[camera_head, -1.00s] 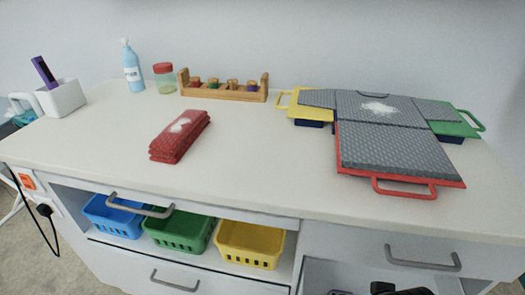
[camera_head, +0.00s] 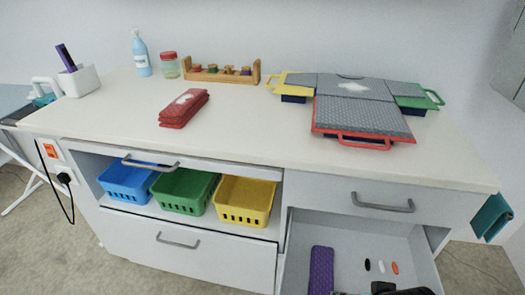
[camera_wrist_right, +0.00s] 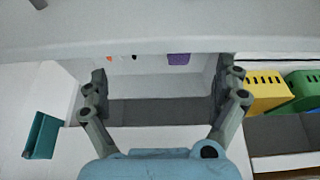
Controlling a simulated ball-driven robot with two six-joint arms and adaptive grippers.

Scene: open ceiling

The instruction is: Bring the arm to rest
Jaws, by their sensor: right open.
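My right gripper (camera_wrist_right: 160,88) is open and empty in the right wrist view, with its two fingers spread wide. Beyond the fingers is the open lower right drawer (camera_head: 418,255), which holds a purple item (camera_head: 321,270) and several small pieces. Between the fingers in the wrist view I see a grey drawer surface; I cannot tell whether the gripper touches it. A dark part of my right arm shows at the bottom edge of the head view. My left gripper is in neither view.
The white counter (camera_head: 255,128) carries a red folded cloth (camera_head: 184,108), grey cloth-covered trays (camera_head: 360,118), a wooden peg rack (camera_head: 222,74), a jar and a bottle. Blue, green and yellow baskets (camera_head: 245,200) sit in the shelf below. A teal item (camera_head: 491,217) hangs at the right side.

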